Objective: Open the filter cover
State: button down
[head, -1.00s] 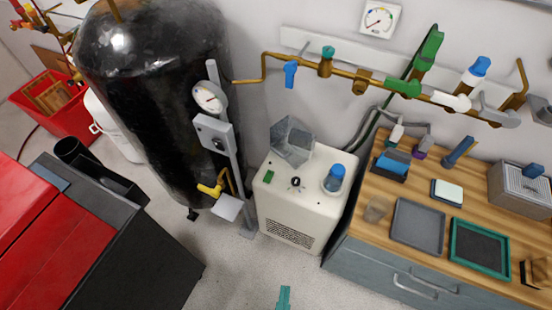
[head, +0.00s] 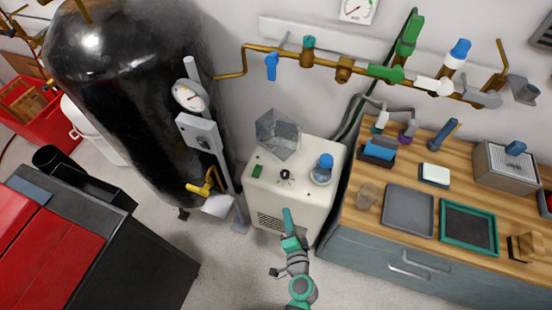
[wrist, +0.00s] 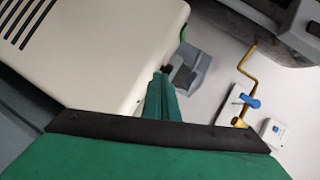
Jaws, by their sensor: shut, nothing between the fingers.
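A cream machine (head: 295,195) stands on the floor between the black tank and the wooden counter. On its top, a grey, partly see-through angular cover (head: 278,134) sits at the back left and looks tilted. I cannot tell for certain that it is the filter cover. A jar with a blue cap (head: 325,163) stands at the top right, and a dark knob (head: 284,175) is near the middle. My green gripper (head: 287,212) is shut and empty, in front of the machine. In the wrist view, the grey cover (wrist: 190,68) shows just beyond the fingertips (wrist: 162,78).
A black tank (head: 130,90) with a gauge post stands left of the machine. Brass piping (head: 344,69) with coloured valves runs along the wall above. The wooden counter (head: 365,225) stands close on the right. Grey floor (head: 225,270) is free in front.

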jog(key=w+d+r+m+t+y, duration=0.2)
jog(key=w+r, duration=0.3)
jog(key=w, duration=0.4)
send_near(275, 138)
jog(key=f, duration=0.1)
jog(key=w+f, duration=0.1)
jog(key=f, duration=0.1)
jog(key=d+f, duration=0.1)
jog(key=shift+w+d+f, duration=0.1)
jog(key=shift+w+f, duration=0.25)
jog(key=shift+w+a, duration=0.2)
jog(key=shift+a, duration=0.35)
jog(key=shift+w+a, duration=0.2)
jog(key=shift+a, duration=0.35)
jog(key=shift+w+a+f, duration=0.1)
jog(key=shift+w+a, duration=0.2)
jog(key=shift+a, duration=0.25)
jog(key=shift+w, duration=0.1)
